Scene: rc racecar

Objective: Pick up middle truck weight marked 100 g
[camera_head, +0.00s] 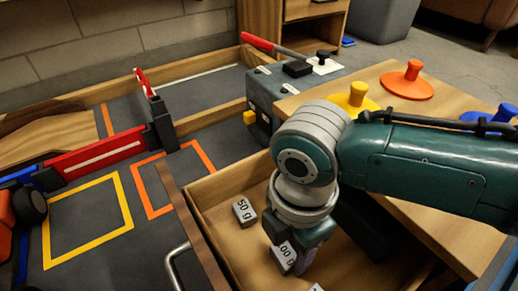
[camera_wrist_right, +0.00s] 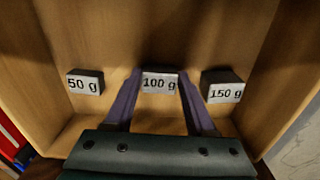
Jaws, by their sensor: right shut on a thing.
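The middle weight, a small grey block marked 100 g (camera_wrist_right: 159,83), is between the fingers of my right gripper (camera_wrist_right: 158,98) in the right wrist view. In the head view my right gripper (camera_head: 298,250) reaches down into the wooden drawer, shut on this weight (camera_head: 284,257), which is partly hidden by the fingers. I cannot tell whether the weight touches the drawer floor. The 50 g weight (camera_wrist_right: 85,83) stands to its left and the 150 g weight (camera_wrist_right: 222,87) to its right. My left gripper is not in view.
The wooden drawer (camera_head: 212,189) has walls close around the weights. A table beside it holds yellow (camera_head: 357,98), orange (camera_head: 406,82) and blue (camera_head: 490,117) knobbed discs. A grey box with a red lever (camera_head: 258,42) stands behind. A track with a red barrier (camera_head: 98,157) lies left.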

